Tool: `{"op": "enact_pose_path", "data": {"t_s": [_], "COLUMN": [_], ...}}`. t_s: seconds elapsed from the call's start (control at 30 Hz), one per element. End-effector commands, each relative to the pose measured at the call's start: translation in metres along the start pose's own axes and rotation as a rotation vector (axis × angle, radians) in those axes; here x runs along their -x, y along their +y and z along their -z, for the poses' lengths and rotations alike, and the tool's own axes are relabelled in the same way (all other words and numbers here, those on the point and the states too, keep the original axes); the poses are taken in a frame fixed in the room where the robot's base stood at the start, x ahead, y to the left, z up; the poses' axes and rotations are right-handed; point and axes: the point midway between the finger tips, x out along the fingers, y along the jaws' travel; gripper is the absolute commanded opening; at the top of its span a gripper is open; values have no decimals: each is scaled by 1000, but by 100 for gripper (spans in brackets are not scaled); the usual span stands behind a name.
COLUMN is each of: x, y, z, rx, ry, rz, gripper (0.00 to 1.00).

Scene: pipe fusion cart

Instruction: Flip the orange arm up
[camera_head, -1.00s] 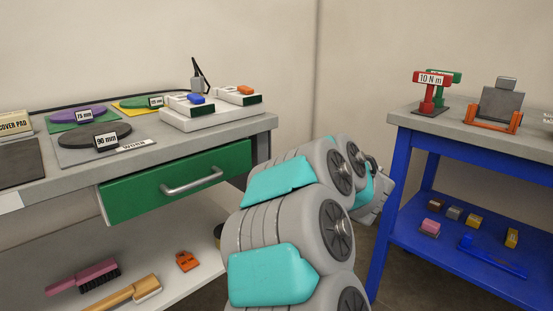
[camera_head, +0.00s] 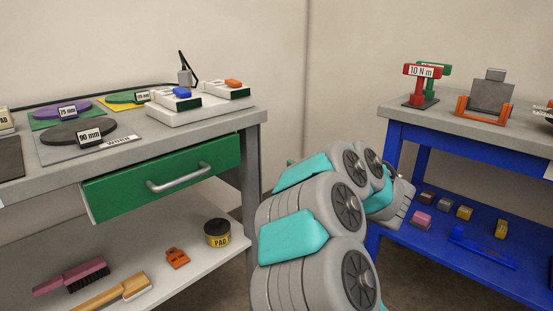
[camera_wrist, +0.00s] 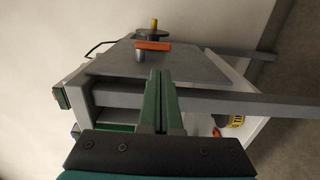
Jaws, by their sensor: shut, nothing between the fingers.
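In the wrist view, a short orange bar (camera_wrist: 153,45) is fixed at a grey post on a flat grey panel, which seems to be at the end of the workbench. I take it for the orange arm. It lies across the picture, beyond my fingertips. My gripper (camera_wrist: 159,73) is shut and empty, its two green-and-grey fingers together, apart from the bar. A disc with a yellow knob (camera_wrist: 154,24) stands just beyond the bar. In the head view my arm hides most of my gripper, and this bar does not show.
The grey workbench (camera_head: 40,179) has a green drawer (camera_head: 163,177). A blue cart (camera_head: 440,137) stands right, carrying a grey block in an orange frame (camera_head: 485,110). A bench leg (camera_wrist: 250,104) crosses near my fingers.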

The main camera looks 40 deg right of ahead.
Motion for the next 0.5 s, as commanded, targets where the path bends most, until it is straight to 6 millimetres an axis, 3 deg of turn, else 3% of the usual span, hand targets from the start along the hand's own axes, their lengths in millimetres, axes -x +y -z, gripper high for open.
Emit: {"op": "enact_pose_path", "data": {"t_s": [0.5], "x": [-94], "y": [0], "z": [2], "rx": [-2], "ry": [5], "rz": [-1], "gripper": [0]}}
